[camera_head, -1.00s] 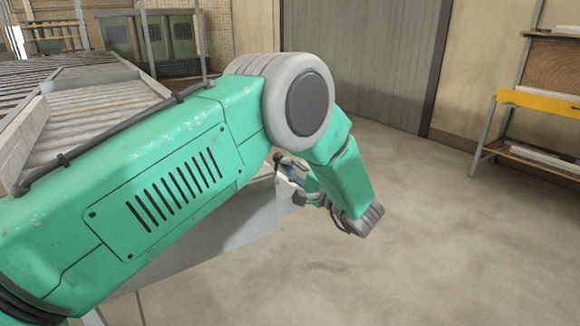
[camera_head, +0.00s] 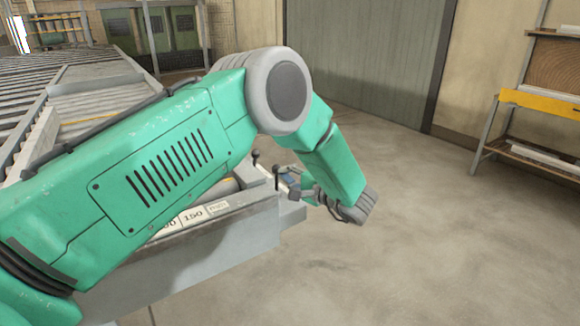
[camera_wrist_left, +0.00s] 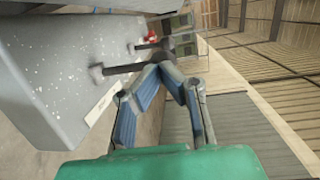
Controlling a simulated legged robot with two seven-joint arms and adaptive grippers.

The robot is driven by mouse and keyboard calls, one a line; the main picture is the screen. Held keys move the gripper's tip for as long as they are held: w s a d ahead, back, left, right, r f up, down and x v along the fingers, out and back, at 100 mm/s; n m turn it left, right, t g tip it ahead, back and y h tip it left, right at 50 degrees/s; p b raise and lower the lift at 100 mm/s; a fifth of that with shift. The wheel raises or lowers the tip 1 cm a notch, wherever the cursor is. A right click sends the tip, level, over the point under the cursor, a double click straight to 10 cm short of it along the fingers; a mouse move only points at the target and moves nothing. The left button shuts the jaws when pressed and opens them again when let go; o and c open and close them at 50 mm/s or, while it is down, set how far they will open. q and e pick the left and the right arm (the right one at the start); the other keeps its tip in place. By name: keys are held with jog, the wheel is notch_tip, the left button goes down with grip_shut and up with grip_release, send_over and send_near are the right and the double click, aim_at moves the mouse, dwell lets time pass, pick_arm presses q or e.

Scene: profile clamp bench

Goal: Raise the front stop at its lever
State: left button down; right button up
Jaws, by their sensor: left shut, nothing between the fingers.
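My left gripper (camera_head: 289,182) is at the right end of the grey clamp bench (camera_head: 215,245), partly behind my green arm. In the left wrist view its two blue-padded fingers (camera_wrist_left: 160,72) meet at the tips, shut and empty. A dark lever (camera_wrist_left: 122,68) sticks out from the bench just beyond the fingertips; whether they touch it, I cannot tell. A second dark lever (camera_wrist_left: 146,45) is farther off. In the head view, two dark levers with round knobs, one nearer (camera_head: 277,175) and one farther (camera_head: 255,157), stand beside the gripper. The stop itself is not clearly seen. My right gripper is not in view.
A scale strip (camera_head: 193,216) with numbers runs along the bench's near edge. A roller conveyor (camera_head: 95,100) lies at the back left. A shelf rack with a yellow beam (camera_head: 540,103) stands at the right. The floor (camera_head: 430,240) between is clear.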

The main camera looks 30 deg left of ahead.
pick_arm(q)
jog(key=a+h+p, duration=0.1)
jog(key=r+h+p, duration=0.1)
jog(key=p, duration=0.1)
jog(key=a+p, duration=0.1)
jog(key=p, duration=0.1)
jog(key=shift+w+a+r+g+h, duration=0.25)
jog(key=shift+w+a+g+h, duration=0.05)
jog(key=shift+w+h, duration=0.1)
jog(key=shift+w+a+f+p, duration=0.1)
jog(key=shift+a+p, duration=0.1)
jog(key=shift+p, duration=0.1)
jog(key=shift+w+a+f+h+p, duration=0.15)
jog(key=shift+a+h+p, duration=0.15)
jog(key=shift+p, duration=0.05)
jog(key=shift+a, duration=0.1)
jog(key=shift+w, duration=0.1)
